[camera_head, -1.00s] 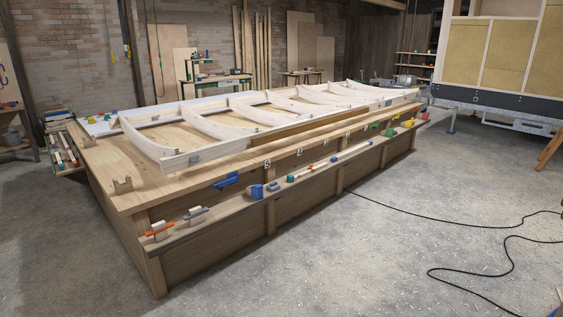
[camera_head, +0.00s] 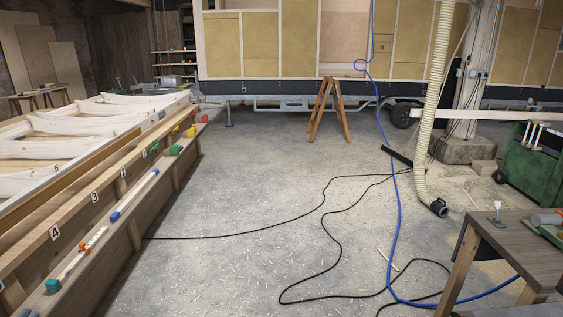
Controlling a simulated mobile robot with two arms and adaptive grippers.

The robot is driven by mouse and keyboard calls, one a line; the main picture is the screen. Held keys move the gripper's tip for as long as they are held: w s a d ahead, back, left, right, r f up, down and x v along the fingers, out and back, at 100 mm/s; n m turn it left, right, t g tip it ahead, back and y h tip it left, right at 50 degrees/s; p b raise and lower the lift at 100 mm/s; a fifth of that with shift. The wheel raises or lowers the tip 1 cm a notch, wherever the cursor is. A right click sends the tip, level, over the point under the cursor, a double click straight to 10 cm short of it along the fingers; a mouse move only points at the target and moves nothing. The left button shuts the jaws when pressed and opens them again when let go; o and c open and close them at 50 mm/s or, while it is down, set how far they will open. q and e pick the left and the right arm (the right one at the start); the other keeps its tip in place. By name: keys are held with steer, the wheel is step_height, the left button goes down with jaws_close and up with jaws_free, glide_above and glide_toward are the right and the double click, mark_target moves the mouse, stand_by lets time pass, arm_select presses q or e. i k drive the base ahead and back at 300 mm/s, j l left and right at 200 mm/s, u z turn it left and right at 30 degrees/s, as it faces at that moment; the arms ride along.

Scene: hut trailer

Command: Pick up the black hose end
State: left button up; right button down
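A cream ribbed hose (camera_head: 440,85) hangs down in the right half of the head view. Its lower part bends onto the concrete floor. The black hose end (camera_head: 438,207) is a short dark cuff lying on the floor, its opening facing down and right. A blue hose or cable (camera_head: 396,215) runs along the floor to its left, apart from it. Neither of my grippers is in view.
A workbench (camera_head: 520,245) stands at the lower right, near the hose end. A green cabinet (camera_head: 530,165), a post (camera_head: 470,90) and a sawhorse (camera_head: 330,108) stand farther back. Black cables (camera_head: 335,245) cross the open floor. A long bench (camera_head: 120,235) fills the left.

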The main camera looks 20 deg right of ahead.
mark_target(437, 206)
steer(key=i+l+z, duration=0.1)
steer(key=i+z, duration=0.25)
steer(key=i, duration=0.6)
steer(key=i+j+z, duration=0.2)
steer(key=i+z, duration=0.2)
steer(key=i, duration=0.5)
steer(key=i+l+z, duration=0.15)
steer(key=i+z, duration=0.25)
steer(key=i, duration=0.3)
steer(key=i+z, duration=0.4)
steer(key=i, duration=0.25)
steer(key=i+j+z, duration=0.4)
steer(key=i, duration=0.25)
steer(key=i+l, duration=0.15)
steer(key=i, duration=0.25)
steer(key=i+l, duration=0.2)
steer(key=i, duration=0.25)
steer(key=i+l, duration=0.15)
steer(key=i, duration=0.25)
